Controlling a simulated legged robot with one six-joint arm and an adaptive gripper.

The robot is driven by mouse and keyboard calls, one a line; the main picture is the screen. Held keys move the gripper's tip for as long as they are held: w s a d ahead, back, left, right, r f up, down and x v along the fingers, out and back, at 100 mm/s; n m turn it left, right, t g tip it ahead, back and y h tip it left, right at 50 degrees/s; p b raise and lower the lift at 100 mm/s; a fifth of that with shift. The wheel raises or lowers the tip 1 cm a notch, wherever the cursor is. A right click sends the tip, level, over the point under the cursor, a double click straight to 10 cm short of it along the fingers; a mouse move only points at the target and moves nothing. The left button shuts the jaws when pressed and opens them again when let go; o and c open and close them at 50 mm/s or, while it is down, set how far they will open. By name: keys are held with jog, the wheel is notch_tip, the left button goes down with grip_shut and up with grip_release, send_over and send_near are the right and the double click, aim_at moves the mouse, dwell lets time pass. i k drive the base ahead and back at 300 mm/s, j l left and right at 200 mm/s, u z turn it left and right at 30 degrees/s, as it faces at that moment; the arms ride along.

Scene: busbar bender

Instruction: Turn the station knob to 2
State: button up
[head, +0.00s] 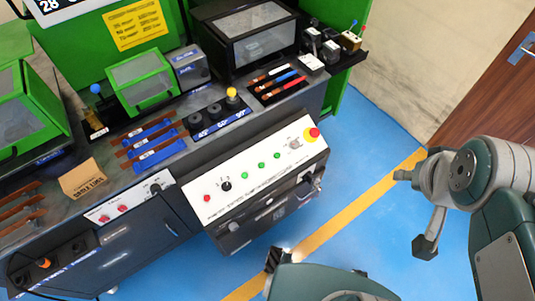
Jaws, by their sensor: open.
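The station knob (226,186) is a small round black knob on the left part of the white sloping control panel (273,181), in the head view. Small marks that look like numerals stand around its upper side. They are too small to read surely, and I cannot tell which one the knob points to. My gripper (413,212) is at the right, above the blue floor, with its fingers spread and nothing between them. It is well to the right of the panel and clear of the knob.
A red lamp (207,198) sits left of the knob; several green buttons (261,167) and a red emergency button on yellow (314,133) lie to its right. Bending machines and copper bars crowd the worktop. Blue floor (376,150) is open between panel and gripper; a brown door (490,95) stands far right.

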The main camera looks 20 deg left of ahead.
aim_at(226, 186)
jog(key=u, duration=1.55)
jog(key=i+u, duration=0.2)
